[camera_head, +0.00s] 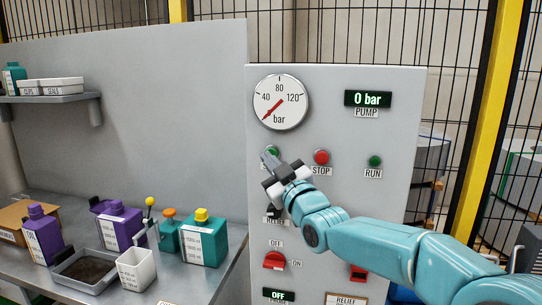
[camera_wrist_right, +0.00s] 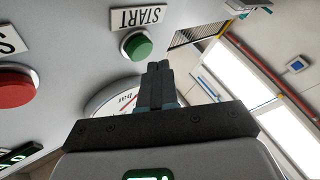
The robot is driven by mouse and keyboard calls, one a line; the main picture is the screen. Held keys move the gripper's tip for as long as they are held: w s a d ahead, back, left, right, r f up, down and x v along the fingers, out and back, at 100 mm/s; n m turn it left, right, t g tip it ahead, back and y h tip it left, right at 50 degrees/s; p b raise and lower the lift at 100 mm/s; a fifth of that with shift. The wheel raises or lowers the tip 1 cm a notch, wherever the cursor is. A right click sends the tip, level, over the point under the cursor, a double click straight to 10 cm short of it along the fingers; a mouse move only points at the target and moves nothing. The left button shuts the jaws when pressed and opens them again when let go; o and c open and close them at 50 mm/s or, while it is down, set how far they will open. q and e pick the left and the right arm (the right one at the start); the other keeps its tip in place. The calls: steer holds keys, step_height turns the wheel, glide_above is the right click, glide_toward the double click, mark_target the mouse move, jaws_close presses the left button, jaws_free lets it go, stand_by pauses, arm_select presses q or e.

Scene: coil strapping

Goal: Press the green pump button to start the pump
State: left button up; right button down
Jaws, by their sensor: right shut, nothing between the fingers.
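The green start button (camera_head: 273,150) is on the upper left of the grey panel, partly behind my right gripper. It shows whole in the right wrist view (camera_wrist_right: 139,45), beside its START label (camera_wrist_right: 138,17). My right gripper (camera_head: 266,158) is shut and empty, its fingertips close to the button. In the wrist view the shut fingertips (camera_wrist_right: 158,66) lie just below the button with a small gap in the picture. I cannot tell how far they are from the panel in depth. The pump display (camera_head: 368,99) reads 0 bar. My left gripper is not in view.
The red STOP button (camera_head: 321,157) is right of the start button, and the green RUN lamp (camera_head: 375,161) is further right. The gauge (camera_head: 280,102) is above. A red switch (camera_head: 275,260) is below. Bottles (camera_head: 203,240) and trays (camera_head: 86,270) stand on the left bench.

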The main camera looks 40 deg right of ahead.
steer(key=shift+d, duration=0.1)
steer(key=shift+w+d, duration=0.25)
steer(key=shift+w, duration=0.05)
steer(key=shift+w+d+r, duration=0.1)
steer(key=shift+w+d, duration=0.15)
steer(key=shift+d, duration=0.15)
stand_by(0.9)
steer(key=shift+a+b, duration=0.1)
steer(key=shift+b, duration=0.25)
steer(key=shift+s+a+b, duration=0.55)
steer(key=shift+a+b, duration=0.05)
steer(key=shift+b, duration=0.3)
